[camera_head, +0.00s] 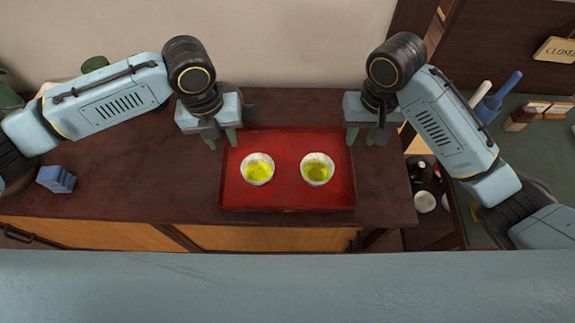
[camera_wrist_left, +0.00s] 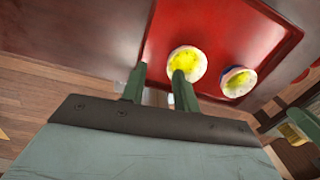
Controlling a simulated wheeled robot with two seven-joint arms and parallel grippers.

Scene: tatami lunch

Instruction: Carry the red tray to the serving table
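The red tray (camera_head: 287,200) lies flat on the dark wooden counter and carries two white bowls, the left bowl (camera_head: 258,169) and the right bowl (camera_head: 317,169), each with yellow-green contents. My left gripper (camera_head: 222,141) is at the tray's left edge near its far corner. Its green fingers stand apart, one outside the rim and one over the tray's inside; the left wrist view (camera_wrist_left: 158,84) shows the gap too. My right gripper (camera_head: 365,136) is at the far right corner with its fingers apart, near the rim. Whether either touches the rim cannot be told.
A blue stack (camera_head: 56,179) sits on the dark counter (camera_head: 130,195) at the left. To the right, past a gap, a green surface (camera_head: 540,150) holds small boxes and blue and cream-handled items. A wall stands behind the counter.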

